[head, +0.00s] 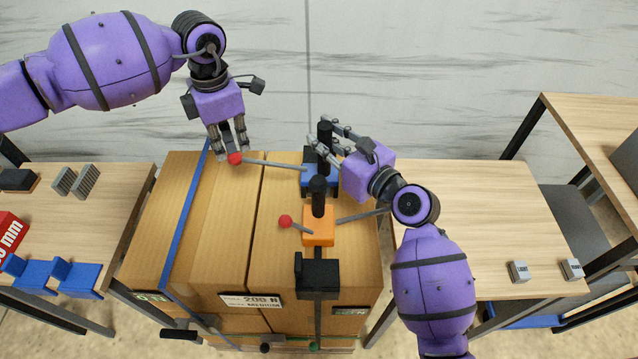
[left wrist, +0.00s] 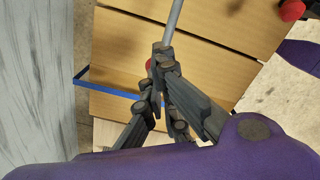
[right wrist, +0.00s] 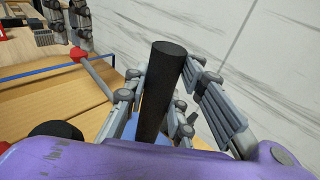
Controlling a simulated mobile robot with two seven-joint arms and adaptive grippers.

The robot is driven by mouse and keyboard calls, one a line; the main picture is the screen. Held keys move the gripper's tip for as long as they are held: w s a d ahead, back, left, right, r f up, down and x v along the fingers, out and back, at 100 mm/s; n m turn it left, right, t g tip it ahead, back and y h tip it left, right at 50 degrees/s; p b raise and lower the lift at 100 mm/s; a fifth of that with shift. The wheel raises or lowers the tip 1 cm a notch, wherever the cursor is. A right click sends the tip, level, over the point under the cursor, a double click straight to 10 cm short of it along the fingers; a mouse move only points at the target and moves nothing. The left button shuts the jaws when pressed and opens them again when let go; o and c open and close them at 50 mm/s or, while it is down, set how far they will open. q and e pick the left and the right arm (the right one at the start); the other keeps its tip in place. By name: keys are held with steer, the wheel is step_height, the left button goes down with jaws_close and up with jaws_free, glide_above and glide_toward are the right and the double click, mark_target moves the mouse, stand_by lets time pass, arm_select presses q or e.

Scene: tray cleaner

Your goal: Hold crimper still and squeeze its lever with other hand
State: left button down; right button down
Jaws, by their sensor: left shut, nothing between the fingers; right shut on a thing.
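A blue crimper (head: 312,178) stands on the boxes, with an upright black handle (head: 324,130). Its thin grey lever (head: 275,163) points left and ends in a red knob (head: 235,159). My right gripper (head: 326,146) is shut on the black handle, which also shows in the right wrist view (right wrist: 160,90). My left gripper (head: 231,146) is shut with nothing between its fingers, its tips at the red knob. In the left wrist view the lever (left wrist: 174,25) runs up from the fingertips, and the knob (left wrist: 149,64) is partly hidden; I cannot tell whether they touch.
An orange crimper (head: 318,230) with a black handle and a red-knobbed lever (head: 285,221) stands nearer on the boxes (head: 200,250). A blue strap (head: 185,215) crosses the boxes. Tables with small blocks stand left (head: 100,215) and right (head: 480,220).

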arm_select(q)
steer(key=shift+s+f, duration=0.1)
steer(key=shift+f, duration=0.4)
arm_select(e)
steer(key=shift+s+f, duration=0.15)
steer(key=shift+f, duration=0.45)
arm_select(q)
step_height(320, 180, up, 8)
steer(key=d, duration=0.1)
steer(key=shift+w+d+f, duration=0.2)
steer(key=shift+d, duration=0.2)
arm_select(e)
steer(key=c, duration=1.6)
jaws_free()
steer(key=shift+o, duration=1.1)
steer(key=shift+r, duration=0.15)
steer(key=shift+w+r, duration=0.2)
arm_select(q)
steer(key=shift+r, duration=0.1)
arm_select(e)
steer(key=v, duration=1.2)
steer(key=shift+s+d+f, duration=0.1)
steer(key=shift+s, duration=0.05)
